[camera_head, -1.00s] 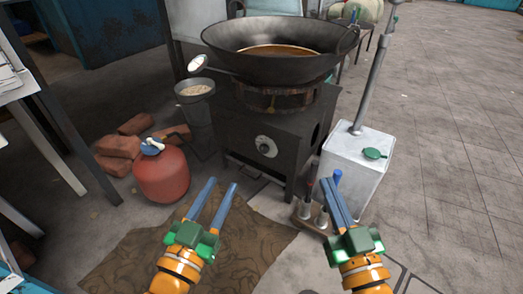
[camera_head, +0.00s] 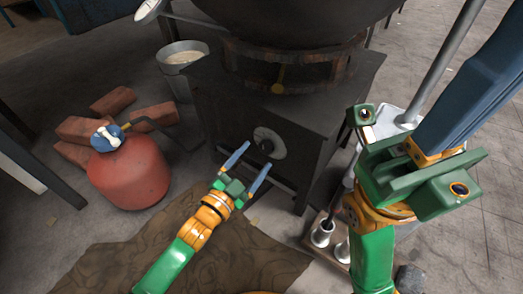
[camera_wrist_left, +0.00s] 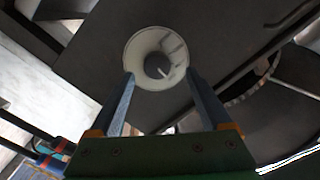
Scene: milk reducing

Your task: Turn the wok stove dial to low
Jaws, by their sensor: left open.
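The wok stove (camera_head: 225,110) is a dark metal box. Its dial (camera_head: 265,143) is a dark knob on a round pale plate on the front face. In the left wrist view the dial (camera_wrist_left: 157,65) sits between and beyond the fingertips, with a white pointer line on the knob. My left gripper (camera_head: 252,161) is open, just in front of the dial, and holds nothing. The wok (camera_head: 290,25) sits on the stove's ring, cut off by the top edge. My right gripper (camera_head: 470,110) is raised close to the camera on the right; its fingertips run out of frame.
A red gas cylinder (camera_head: 128,172) and bricks (camera_head: 85,130) stand left of the stove. A bucket (camera_head: 181,62) is behind them. A white canister (camera_head: 385,120) stands at the right, partly hidden by my right gripper. Brown cloth (camera_head: 110,255) lies on the floor in front.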

